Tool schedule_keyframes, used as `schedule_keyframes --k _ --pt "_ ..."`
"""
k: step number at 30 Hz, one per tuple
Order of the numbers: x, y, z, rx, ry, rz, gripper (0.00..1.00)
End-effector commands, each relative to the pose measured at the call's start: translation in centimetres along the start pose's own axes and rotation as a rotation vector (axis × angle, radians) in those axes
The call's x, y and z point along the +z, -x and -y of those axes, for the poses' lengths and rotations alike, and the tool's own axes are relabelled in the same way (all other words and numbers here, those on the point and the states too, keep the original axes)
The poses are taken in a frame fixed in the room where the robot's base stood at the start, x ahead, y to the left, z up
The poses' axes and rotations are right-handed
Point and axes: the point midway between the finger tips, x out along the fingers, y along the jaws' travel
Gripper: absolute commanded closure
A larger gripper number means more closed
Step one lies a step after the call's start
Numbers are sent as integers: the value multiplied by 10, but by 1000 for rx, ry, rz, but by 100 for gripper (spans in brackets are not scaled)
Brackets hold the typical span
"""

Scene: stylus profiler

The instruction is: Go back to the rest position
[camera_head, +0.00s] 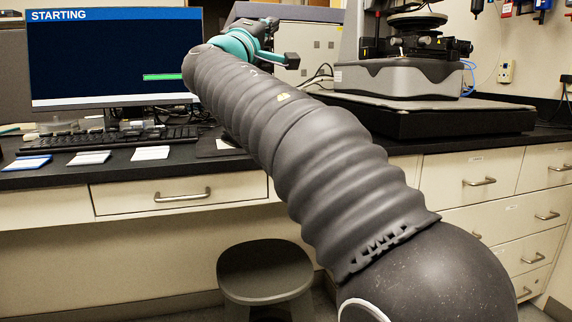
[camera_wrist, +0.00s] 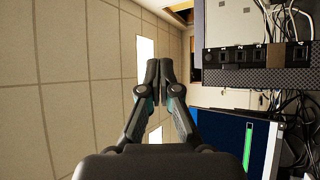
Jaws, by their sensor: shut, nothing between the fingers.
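My arm reaches from the lower right of the head view up toward the monitor (camera_head: 105,55), which shows the word STARTING and a green bar. My gripper (camera_head: 285,59) is at the far end of the arm, in the air right of the monitor, and is partly hidden behind teal links of mine. In the wrist view my gripper (camera_wrist: 162,85) is shut, its fingertips together with nothing between them. The wrist view is turned on its side; the monitor (camera_wrist: 228,140) shows at its lower right.
A stylus profiler (camera_head: 400,78) stands on a dark slab (camera_head: 470,122) at the right of the bench. A keyboard (camera_head: 105,139) lies below the monitor. A dark stool (camera_head: 265,270) stands in front of the drawers. Cables (camera_wrist: 285,20) and a ceiling (camera_wrist: 75,80) show in the wrist view.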

Motion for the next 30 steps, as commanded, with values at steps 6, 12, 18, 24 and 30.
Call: schedule_keyframes --k 6,12,18,24,30 --pt "24 -1 9 -57 -9 32 100" --pt "61 1 24 -153 -25 85 100" --pt "114 12 47 -285 -55 163 100" --pt "192 47 80 -478 -115 290 100" --pt "287 126 125 -728 -234 473 100"
